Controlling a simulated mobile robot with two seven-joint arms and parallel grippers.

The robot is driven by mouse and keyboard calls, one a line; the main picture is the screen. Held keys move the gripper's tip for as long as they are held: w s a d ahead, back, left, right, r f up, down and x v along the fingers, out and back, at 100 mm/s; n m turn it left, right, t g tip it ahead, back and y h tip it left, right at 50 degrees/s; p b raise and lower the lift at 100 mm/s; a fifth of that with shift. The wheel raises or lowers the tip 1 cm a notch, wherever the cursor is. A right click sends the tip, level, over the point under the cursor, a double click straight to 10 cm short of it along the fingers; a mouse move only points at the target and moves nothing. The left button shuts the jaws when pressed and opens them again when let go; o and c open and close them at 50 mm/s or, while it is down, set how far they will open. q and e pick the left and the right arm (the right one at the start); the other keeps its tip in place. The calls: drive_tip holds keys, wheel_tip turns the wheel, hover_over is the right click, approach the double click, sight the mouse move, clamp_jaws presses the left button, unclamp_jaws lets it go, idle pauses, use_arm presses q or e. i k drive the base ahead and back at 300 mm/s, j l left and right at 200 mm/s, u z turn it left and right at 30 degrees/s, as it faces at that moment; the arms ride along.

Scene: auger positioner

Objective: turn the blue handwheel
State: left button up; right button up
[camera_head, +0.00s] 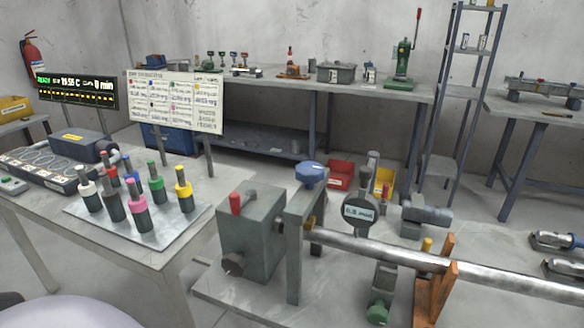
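The blue handwheel (311,175) sits on top of an upright grey post (299,240), near the middle of the head view. It looks like a thick blue knob lying flat. The post stands beside a grey block (252,235) with a red-tipped lever on top. A long steel rod (400,258) runs from the post toward the lower right. Neither of my grippers shows in the view, and nothing touches the handwheel.
A round gauge (359,211) on a stand is right of the handwheel. An orange support (437,285) holds the rod. A left table (150,245) carries a tray of several coloured-top cylinders (143,215). Red (340,174) and yellow (384,180) bins stand behind. Space above the handwheel looks clear.

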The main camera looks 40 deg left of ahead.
sight(309, 173)
drive_tip(key=k+j, duration=0.1)
drive_tip(key=j, duration=1.25)
drive_tip(key=i+l, duration=0.35)
